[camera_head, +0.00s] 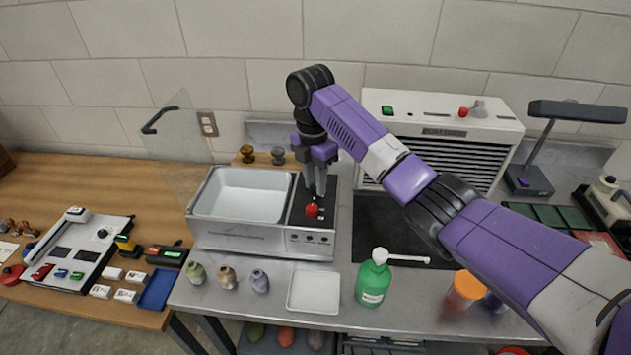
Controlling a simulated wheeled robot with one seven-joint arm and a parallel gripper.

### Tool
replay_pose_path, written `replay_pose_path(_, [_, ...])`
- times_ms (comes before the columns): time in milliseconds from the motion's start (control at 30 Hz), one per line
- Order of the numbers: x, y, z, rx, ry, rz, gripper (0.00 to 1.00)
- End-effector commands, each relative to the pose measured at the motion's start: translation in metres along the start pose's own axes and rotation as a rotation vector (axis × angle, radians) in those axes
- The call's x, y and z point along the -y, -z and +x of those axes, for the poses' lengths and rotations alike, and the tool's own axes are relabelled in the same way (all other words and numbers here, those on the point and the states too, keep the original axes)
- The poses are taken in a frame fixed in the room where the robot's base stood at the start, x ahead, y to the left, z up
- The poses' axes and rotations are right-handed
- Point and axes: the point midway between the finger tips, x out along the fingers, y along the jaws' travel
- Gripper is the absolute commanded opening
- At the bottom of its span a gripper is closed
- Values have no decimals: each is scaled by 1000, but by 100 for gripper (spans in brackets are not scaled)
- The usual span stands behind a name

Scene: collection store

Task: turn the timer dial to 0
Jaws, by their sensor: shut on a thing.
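The ultrasonic-bath-like unit (215,233) stands on the metal bench, with a white basin and a dark control strip on its right side. A red dial (312,211) sits near the front of that strip.
A clear raised lid (178,135) stands behind the basin at left. A green pump bottle (373,279), a white tray (314,292) and several small vases (228,277) stand in front. A white vented box (440,125) with a red knob is behind my arm. A dark mat (385,235) lies to the right.

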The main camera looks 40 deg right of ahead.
Motion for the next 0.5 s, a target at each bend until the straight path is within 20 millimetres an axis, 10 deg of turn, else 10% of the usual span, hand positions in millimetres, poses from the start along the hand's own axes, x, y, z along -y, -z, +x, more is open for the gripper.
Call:
replay_pose_path(433, [0, 0, 0, 1, 0, -11, 0])
replay_pose_path(467, [0, 0, 0, 1, 0, -11, 28])
replay_pose_path(500, [0, 0, 0, 1, 0, -11, 36])
